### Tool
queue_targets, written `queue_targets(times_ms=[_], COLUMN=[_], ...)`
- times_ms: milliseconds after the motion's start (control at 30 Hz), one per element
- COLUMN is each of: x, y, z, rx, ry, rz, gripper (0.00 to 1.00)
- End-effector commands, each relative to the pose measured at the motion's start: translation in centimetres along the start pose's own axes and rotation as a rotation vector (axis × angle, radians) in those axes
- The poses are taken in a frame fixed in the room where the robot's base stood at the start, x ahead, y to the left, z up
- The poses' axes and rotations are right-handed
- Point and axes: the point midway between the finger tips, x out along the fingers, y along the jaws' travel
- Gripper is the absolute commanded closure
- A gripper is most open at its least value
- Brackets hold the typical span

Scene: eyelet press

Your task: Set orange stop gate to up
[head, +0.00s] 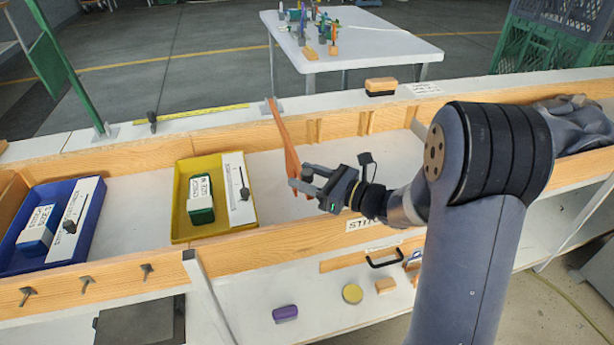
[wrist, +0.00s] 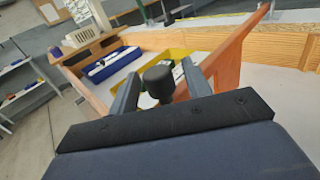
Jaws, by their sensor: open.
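The orange stop gate (head: 286,140) is a thin panel running from a bracket on the far wall across the white trough toward my gripper. It lies low across the trough, not standing up. It also shows in the wrist view (wrist: 232,58), just right of the right finger. My gripper (head: 303,178) is open at the gate's near end. In the wrist view a black round knob (wrist: 158,82) sits between the two open fingers, with gaps visible beside it. I cannot tell whether either finger touches the knob or the gate.
A green gate (head: 62,65) stands tilted up at the far left. A yellow tray (head: 182,226) and a blue tray (head: 12,262) lie in the trough left of my gripper. A wooden block with a dark base (head: 381,86) sits on the far ledge. The wooden front wall (head: 240,252) runs below my gripper.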

Motion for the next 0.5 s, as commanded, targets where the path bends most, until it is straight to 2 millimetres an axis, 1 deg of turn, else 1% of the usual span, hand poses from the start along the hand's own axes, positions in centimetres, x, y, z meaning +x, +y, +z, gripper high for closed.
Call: queue_targets(times_ms=[233,267,500], x=[0.08,0.08,0.06], y=[-0.02,-0.02,-0.01], z=[-0.01,0.00,0.00], rx=[0.000,0.000,0.000], ry=[0.000,0.000,0.000], rz=[0.000,0.000,0.000], gripper=[0.53,0.55,0.75])
